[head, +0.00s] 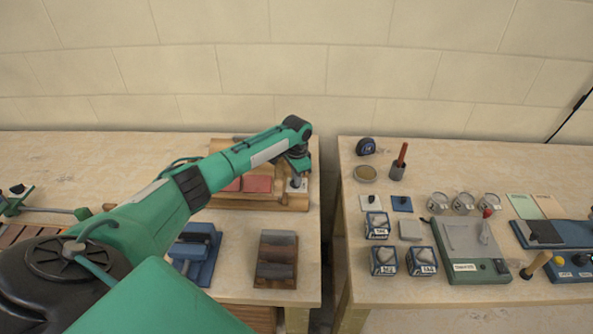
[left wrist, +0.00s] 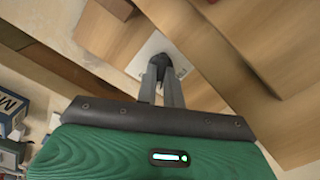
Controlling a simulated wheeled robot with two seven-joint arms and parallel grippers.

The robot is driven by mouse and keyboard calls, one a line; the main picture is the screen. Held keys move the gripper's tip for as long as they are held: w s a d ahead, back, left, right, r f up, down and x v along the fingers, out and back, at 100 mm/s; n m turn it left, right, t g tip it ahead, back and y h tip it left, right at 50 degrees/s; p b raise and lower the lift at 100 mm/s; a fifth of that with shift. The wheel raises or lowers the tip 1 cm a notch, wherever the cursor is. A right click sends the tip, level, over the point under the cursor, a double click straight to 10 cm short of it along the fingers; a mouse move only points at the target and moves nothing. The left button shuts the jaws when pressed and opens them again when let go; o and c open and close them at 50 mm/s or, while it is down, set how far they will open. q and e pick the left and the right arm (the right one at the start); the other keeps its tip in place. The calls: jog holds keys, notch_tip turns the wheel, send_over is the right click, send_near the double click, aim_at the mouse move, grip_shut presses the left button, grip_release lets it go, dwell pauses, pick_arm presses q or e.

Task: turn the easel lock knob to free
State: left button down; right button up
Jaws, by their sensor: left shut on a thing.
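The easel lock knob (left wrist: 180,70) is small and dark. It sits on a pale square plate (left wrist: 148,50) fixed to the wooden easel (head: 262,202). My left gripper (left wrist: 160,66) is shut on the knob, with a grey finger on each side of it. In the head view my left gripper (head: 298,178) points down at the right end of the easel. The plate (head: 303,187) shows there as a small light patch, and the knob is too small to read its setting. My right gripper is in neither view.
Reddish blocks (head: 257,184) lie on the easel. A dark striped block (head: 277,258) and a blue device (head: 195,254) stand in front on the left table. A gap separates it from the right table (head: 365,292), which holds tins, blue boxes and a grey scale (head: 463,240).

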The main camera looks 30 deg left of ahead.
pick_arm(q)
jog(key=n+p, duration=0.2)
jog(key=n, duration=0.1)
jog(key=shift+w+r, duration=0.1)
jog(key=shift+r, duration=0.2)
jog(key=n+p, duration=0.3)
jog(key=shift+n, duration=0.3)
jog(key=n+p, duration=0.2)
jog(key=n, duration=0.1)
jog(key=shift+a+n+p, duration=0.1)
jog(key=shift+n+p, duration=0.25)
jog(key=shift+n, duration=0.05)
jog(key=shift+a+f+n+p, duration=0.1)
jog(key=shift+n+p, duration=0.3)
jog(key=shift+n, duration=0.4)
jog(key=c, duration=1.6)
grip_release()
jog(key=shift+o, duration=0.4)
jog(key=shift+f, duration=0.1)
